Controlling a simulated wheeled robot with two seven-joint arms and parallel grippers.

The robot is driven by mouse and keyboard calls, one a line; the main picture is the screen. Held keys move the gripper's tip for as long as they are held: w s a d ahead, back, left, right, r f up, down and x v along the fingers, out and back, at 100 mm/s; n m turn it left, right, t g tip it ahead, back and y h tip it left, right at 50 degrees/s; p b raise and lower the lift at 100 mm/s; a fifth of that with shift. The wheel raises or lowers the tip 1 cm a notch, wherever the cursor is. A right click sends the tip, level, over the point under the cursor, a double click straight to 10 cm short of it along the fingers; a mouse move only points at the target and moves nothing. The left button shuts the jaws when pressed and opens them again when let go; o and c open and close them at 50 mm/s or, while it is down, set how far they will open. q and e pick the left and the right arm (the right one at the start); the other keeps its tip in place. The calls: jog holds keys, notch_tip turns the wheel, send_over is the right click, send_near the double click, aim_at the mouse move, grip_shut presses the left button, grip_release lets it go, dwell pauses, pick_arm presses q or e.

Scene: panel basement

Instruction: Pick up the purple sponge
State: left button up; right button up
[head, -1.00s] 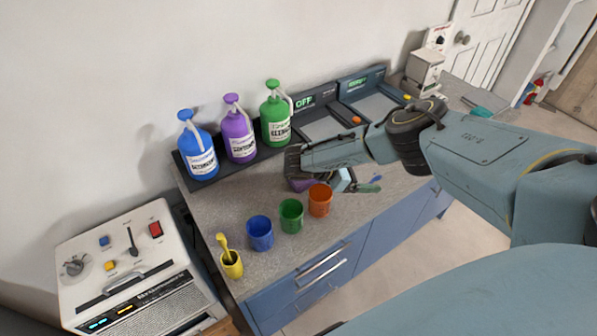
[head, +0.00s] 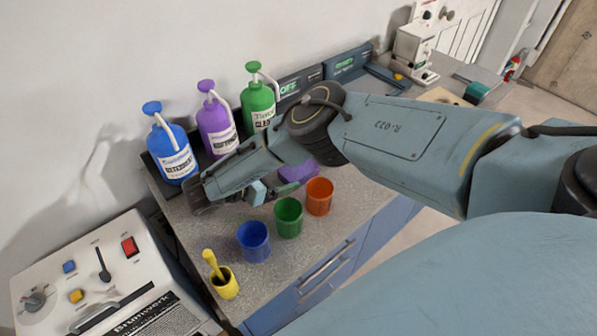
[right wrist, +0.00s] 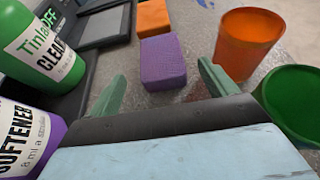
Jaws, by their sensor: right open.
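The purple sponge (head: 299,172) lies on the grey counter behind the cups, partly covered by my right arm in the head view. In the right wrist view the purple sponge (right wrist: 164,62) is a block straight ahead. My right gripper (head: 287,183) is open and empty, its green fingers pointing at the sponge. In the right wrist view the fingertips of the gripper (right wrist: 162,78) stand apart, one to each side of the sponge's near end. I cannot tell how far the sponge reaches between them. My left gripper is not in view.
An orange block (right wrist: 154,18) lies just beyond the sponge. Orange (head: 319,196), green (head: 289,218) and blue (head: 253,242) cups stand along the front. Blue (head: 172,155), purple (head: 216,128) and green (head: 258,108) bottles stand at the back wall. A yellow cup (head: 225,286) is at front left.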

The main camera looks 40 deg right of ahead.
aim_at(299, 167)
jog(key=shift+x, duration=0.85)
jog(key=shift+w+d+f, duration=0.15)
jog(key=shift+d+f, duration=0.05)
jog(key=shift+d, duration=0.6)
jog(key=x, duration=0.3)
jog(key=shift+d, duration=0.4)
jog(key=shift+d+f, duration=0.25)
jog(key=shift+d, duration=0.15)
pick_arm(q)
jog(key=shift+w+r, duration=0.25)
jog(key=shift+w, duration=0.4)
pick_arm(e)
jog(key=c, duration=1.1)
